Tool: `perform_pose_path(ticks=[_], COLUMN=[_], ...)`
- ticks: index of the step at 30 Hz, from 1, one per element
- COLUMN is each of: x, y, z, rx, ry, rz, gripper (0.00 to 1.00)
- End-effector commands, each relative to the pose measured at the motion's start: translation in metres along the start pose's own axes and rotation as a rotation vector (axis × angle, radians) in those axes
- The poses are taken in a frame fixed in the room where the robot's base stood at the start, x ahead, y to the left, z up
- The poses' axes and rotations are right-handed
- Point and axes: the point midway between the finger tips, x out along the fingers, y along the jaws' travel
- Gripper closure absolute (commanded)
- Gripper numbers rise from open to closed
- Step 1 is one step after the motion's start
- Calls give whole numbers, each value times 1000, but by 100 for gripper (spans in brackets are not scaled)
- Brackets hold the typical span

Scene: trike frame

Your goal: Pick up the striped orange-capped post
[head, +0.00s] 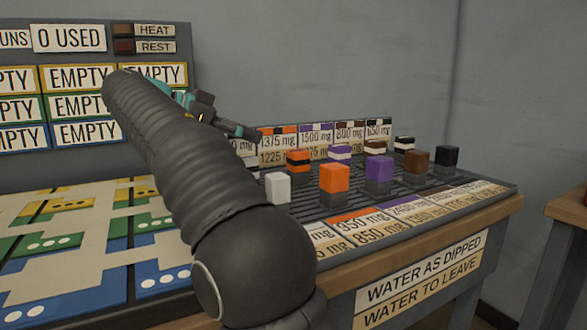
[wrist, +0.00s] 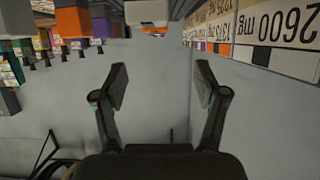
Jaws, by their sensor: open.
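The striped orange-capped post (head: 298,161) stands on the dark ribbed rack in the head view, its orange cap crossed by a black band. It is behind the plain orange post (head: 334,178) and the white post (head: 278,188). My gripper (head: 243,131) is to its left and higher, partly hidden by my arm. In the wrist view my gripper (wrist: 162,80) is open, with nothing between its fingers. At the top of that view, an orange and dark patch shows below a white block (wrist: 152,12); I cannot tell whether it is the striped post.
A purple post (head: 379,168), a brown post (head: 417,162) and a black post (head: 446,158) stand to the right. A striped purple post (head: 340,152) and a striped brown post (head: 404,143) stand behind. Label cards (head: 280,150) line the rack's back. A puzzle-like board (head: 100,240) lies left.

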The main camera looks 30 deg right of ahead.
Motion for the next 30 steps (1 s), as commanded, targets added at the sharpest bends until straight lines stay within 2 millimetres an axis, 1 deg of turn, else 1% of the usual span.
perform_pose_path(ticks=[1,3,7,10,16,22,24,27,30], x=[13,26,46,55,65,91,100,108,110], y=[2,1,1,1,2,7,7,7,6], z=[1,1,1,2,4,12,11,10,10], rx=[2,2,1,0,-2,-1,0,-1,-1], ry=[0,1,0,0,0,1,1,0,0], rz=[5,6,3,1,-1,1,0,-2,-3], gripper=[28,28,28,28,28,28,28,28,28])
